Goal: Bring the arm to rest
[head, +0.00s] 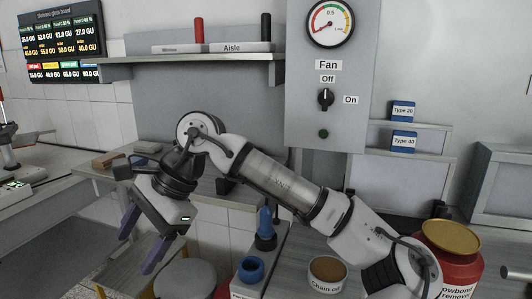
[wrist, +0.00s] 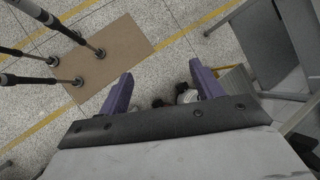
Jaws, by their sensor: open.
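My gripper (head: 142,238) is at the end of my white and grey arm, in the left half of the head view. Its two purple fingers are spread apart and point down and to the left. Nothing is between them in the head view. In the wrist view the gripper (wrist: 165,88) also shows open, with the floor below it. My arm reaches from the lower right of the head view, up over the bench area, and bends down at the wrist.
A red container (head: 450,262) and a chain oil tub (head: 327,272) stand near my arm's lower links. A blue ring-shaped item (head: 250,268) and a blue upright item (head: 265,225) are close by. A fan panel (head: 333,80) is behind. The wrist view shows a tan floor board (wrist: 110,60).

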